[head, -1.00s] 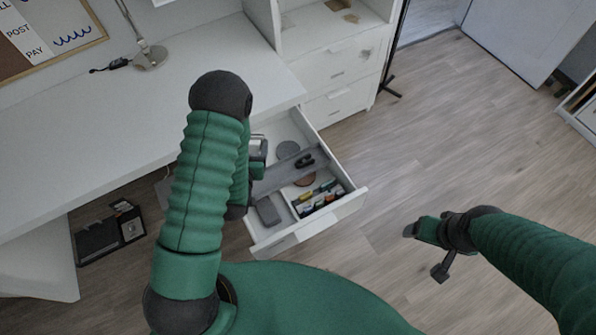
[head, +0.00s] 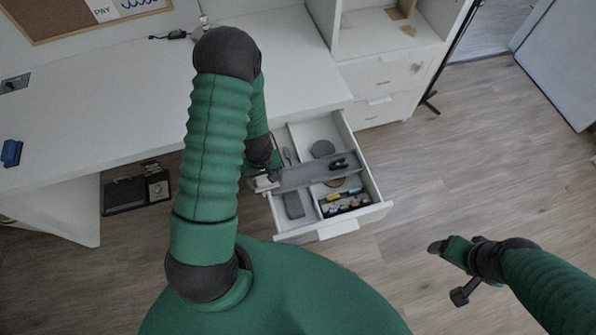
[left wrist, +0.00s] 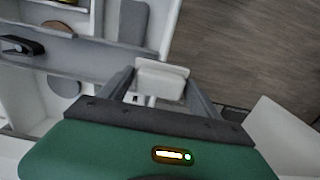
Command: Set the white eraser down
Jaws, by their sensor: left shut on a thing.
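The white eraser (left wrist: 162,77) is held between the two fingers of my left gripper (left wrist: 160,82) in the left wrist view. In the head view my left gripper (head: 264,183) is at the left side of the open drawer (head: 371,213), partly hidden by my arm. The eraser is over or beside the drawer's left edge; its height is hard to tell. My right gripper (head: 449,272) is over the floor, right of the drawer, with its fingers apart and nothing between them.
The drawer has several compartments with a grey box (head: 293,204), a dark stapler (head: 340,163), a grey disc (head: 323,148) and coloured items (head: 345,198). The white desk (head: 110,100) is mostly bare, with a blue object (head: 11,153) at far left. Open floor lies right.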

